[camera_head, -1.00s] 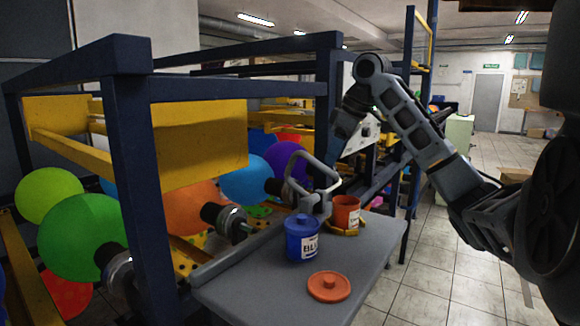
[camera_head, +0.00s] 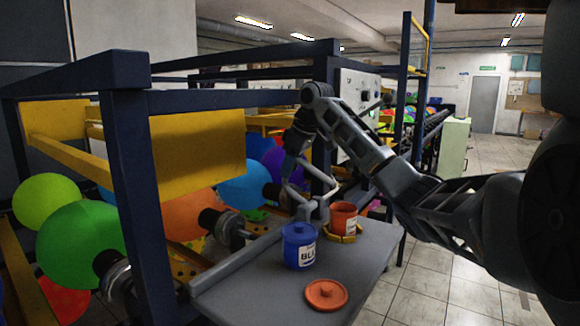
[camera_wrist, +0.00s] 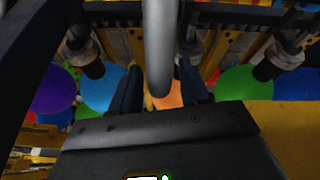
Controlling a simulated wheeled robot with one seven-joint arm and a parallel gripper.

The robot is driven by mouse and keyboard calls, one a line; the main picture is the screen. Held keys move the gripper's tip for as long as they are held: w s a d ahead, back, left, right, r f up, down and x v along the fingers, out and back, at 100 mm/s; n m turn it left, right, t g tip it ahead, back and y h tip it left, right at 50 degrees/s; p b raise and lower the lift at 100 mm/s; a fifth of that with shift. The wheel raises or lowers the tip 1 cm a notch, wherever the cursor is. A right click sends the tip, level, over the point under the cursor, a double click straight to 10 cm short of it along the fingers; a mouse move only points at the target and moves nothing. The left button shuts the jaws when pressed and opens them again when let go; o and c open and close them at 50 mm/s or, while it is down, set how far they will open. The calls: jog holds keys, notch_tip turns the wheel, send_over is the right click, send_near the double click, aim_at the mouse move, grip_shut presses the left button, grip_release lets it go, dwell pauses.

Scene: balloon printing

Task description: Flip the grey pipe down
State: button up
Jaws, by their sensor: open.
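The grey pipe (camera_head: 322,190) is a bent tube standing up at the back edge of the grey table, behind the paint pots. In the wrist view the grey pipe (camera_wrist: 159,45) runs from the top edge down between the two dark fingers. My gripper (camera_head: 292,172) is at the upper part of the pipe, reaching down from above. In the wrist view my gripper (camera_wrist: 160,78) is open, with a finger on each side of the pipe. I cannot tell whether a finger touches it. Part of the pipe's top is hidden by my gripper in the head view.
A blue pot (camera_head: 299,247) with its lid on and an orange pot (camera_head: 343,218) stand on the grey table (camera_head: 245,297). An orange lid (camera_head: 326,294) lies in front. A dark blue frame post (camera_head: 136,200) and several balloons are at left.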

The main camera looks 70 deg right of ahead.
jog(key=shift+w+f, duration=0.15)
jog(key=shift+f, duration=0.2)
jog(key=shift+c, duration=0.3)
grip_shut()
jog(key=shift+d, duration=0.1)
